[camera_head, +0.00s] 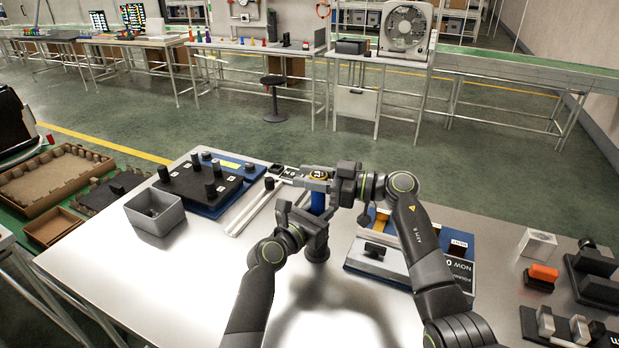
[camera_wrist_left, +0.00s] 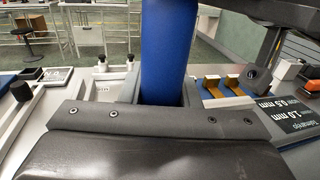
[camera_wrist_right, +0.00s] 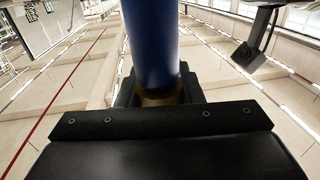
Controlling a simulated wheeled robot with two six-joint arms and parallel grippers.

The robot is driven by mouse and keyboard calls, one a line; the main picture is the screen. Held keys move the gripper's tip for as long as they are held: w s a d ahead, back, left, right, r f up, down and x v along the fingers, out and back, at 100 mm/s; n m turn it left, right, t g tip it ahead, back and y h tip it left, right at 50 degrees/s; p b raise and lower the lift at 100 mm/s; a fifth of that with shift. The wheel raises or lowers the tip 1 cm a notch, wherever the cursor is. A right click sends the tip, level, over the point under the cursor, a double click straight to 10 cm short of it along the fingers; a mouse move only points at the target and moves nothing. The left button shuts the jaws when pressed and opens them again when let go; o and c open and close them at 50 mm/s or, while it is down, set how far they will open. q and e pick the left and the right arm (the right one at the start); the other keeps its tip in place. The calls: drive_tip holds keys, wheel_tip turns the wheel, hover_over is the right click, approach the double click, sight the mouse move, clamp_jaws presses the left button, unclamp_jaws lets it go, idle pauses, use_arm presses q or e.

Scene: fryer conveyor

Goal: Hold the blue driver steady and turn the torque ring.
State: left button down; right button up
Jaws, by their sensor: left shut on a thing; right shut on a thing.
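The blue driver (camera_head: 318,204) stands upright above the table, between my two grippers. My left gripper (camera_head: 317,216) is shut around its blue body from below and the left; the body also fills the middle of the left wrist view (camera_wrist_left: 166,50). My right gripper (camera_head: 318,180) is shut at the driver's upper end, around the torque ring (camera_head: 318,175), whose yellow and dark top shows. In the right wrist view a brassy band of the ring (camera_wrist_right: 160,97) shows between the fingers, at the end of the blue body (camera_wrist_right: 152,45). The fingers hide most of the ring.
A grey bin (camera_head: 155,213) and a blue tray with a black block and knobs (camera_head: 205,182) stand at the left. A panel with printed labels (camera_head: 461,268) lies at the right under my right arm. An orange-topped block (camera_head: 543,272) sits farther right. The front left table is clear.

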drive_tip(key=shift+w+d+f+m+t+h, duration=0.15)
drive_tip(key=shift+m+t+h, duration=0.45)
drive_tip(key=shift+m+t, duration=0.6)
drive_tip(key=shift+w+r+m+t+h, duration=0.15)
drive_tip(key=shift+m+t+h, duration=0.55)
drive_tip(key=shift+t, duration=0.9)
drive_tip(key=shift+m+t, duration=0.3)
drive_tip(key=o, duration=1)
drive_tip(key=shift+c, duration=0.2)
drive_tip(key=v, duration=1.2)
